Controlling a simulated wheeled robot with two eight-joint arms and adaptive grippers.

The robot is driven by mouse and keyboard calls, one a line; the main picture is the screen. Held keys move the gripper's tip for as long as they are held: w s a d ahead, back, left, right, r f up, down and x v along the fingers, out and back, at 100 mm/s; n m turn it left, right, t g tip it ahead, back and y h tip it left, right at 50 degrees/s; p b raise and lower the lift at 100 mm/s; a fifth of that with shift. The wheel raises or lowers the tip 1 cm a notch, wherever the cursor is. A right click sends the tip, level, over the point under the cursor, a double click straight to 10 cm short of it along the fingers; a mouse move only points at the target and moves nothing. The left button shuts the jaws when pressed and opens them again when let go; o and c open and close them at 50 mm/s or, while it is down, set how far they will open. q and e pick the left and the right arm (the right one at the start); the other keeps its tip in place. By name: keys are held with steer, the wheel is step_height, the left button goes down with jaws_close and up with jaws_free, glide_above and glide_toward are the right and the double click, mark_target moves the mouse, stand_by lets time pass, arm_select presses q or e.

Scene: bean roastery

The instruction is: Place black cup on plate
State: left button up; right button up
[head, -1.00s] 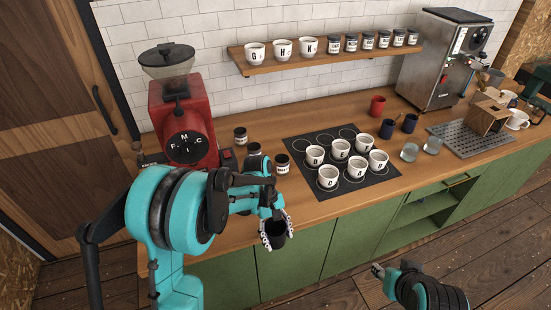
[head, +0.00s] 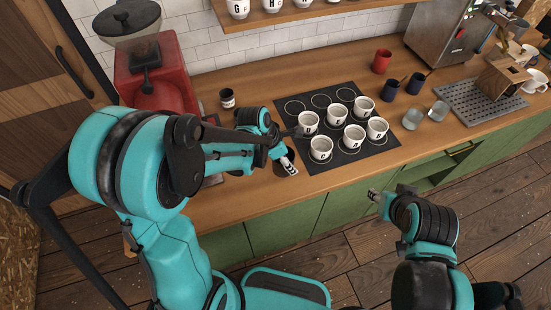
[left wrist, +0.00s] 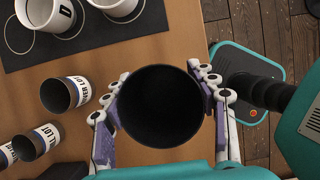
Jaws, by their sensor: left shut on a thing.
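The black cup (left wrist: 160,105) is between the fingers of my left gripper (left wrist: 160,98) in the left wrist view, its dark open mouth facing the camera. The gripper is shut on it. In the head view my left gripper (head: 283,163) is just left of the black mat's near edge, at the counter's front; the cup is mostly hidden there by the hand. I cannot make out a separate plate near it. My right gripper (head: 374,195) is low, in front of the green cabinets, too small to tell open or shut.
Lettered white cups (head: 321,149) stand on the black mat (head: 367,152), whose back row of circles is bare. Labelled dark jars (left wrist: 66,94) stand left of the mat. A red mug (head: 381,61), dark blue mugs (head: 416,83) and glasses (head: 413,117) stand right.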

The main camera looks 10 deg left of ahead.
arm_select(q)
steer(key=w+a+f, duration=0.3)
steer(key=a, duration=0.1)
steer(key=shift+b, duration=0.35)
step_height(320, 180, down, 4)
steer(key=shift+f+b, duration=0.1)
steer(key=shift+b, duration=0.5)
steer(key=shift+s, duration=0.1)
steer(key=o, duration=1.2)
